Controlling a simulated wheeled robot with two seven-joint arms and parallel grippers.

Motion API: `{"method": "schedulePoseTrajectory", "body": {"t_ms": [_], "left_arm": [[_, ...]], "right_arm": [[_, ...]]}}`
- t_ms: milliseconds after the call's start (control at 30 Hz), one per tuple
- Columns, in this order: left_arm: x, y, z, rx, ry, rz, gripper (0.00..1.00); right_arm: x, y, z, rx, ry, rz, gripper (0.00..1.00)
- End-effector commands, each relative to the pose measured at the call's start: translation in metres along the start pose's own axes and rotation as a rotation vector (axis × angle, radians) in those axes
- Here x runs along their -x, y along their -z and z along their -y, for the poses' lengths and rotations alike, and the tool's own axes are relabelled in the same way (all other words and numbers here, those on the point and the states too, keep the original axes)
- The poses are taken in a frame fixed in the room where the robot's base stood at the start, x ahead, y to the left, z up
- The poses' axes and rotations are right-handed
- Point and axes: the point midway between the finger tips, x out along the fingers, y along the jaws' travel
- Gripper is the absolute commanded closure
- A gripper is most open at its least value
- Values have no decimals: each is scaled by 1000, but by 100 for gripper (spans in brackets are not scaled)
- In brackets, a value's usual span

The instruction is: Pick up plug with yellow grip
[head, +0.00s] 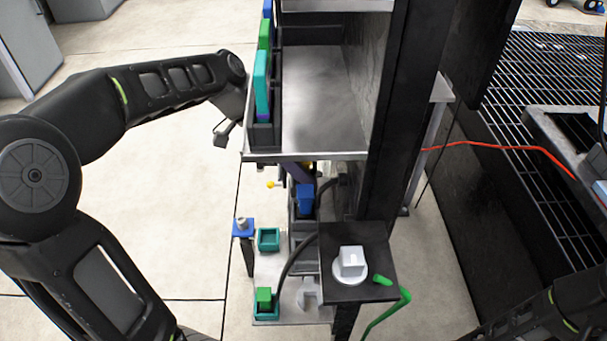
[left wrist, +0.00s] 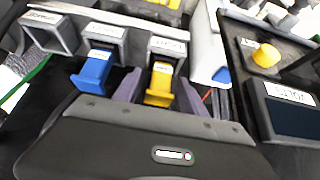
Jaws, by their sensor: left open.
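The plug with the yellow grip (left wrist: 161,84) sits in a labelled grey socket housing in the left wrist view. My left gripper (left wrist: 158,92) is open, with one purple-grey finger on each side of the yellow grip. I cannot tell whether the fingers touch it. A plug with a blue grip (left wrist: 93,70) sits in the housing just left of it. In the head view my left arm reaches behind the shelf, which hides most of the gripper; a purple finger (head: 297,172) shows under the shelf edge. My right gripper is out of view.
An empty socket housing (left wrist: 52,32) is at the left of the row. A box with a yellow knob (left wrist: 266,55) stands to the right. In the head view, the metal shelf (head: 315,125) and the dark post (head: 395,110) crowd the area; a cable with a green plug (head: 382,281) is lower right.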

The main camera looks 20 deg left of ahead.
Motion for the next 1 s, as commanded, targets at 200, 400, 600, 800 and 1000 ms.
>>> {"method": "schedulePoseTrajectory", "body": {"t_ms": [200,400,600,800,1000], "left_arm": [[1,0,0,0,0,0,51],[1,0,0,0,0,0,51],[1,0,0,0,0,0,59],[1,0,0,0,0,0,75],[1,0,0,0,0,0,92]], "right_arm": [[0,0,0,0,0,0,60],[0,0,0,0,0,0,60],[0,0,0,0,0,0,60],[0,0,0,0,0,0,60],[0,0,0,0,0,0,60]]}}
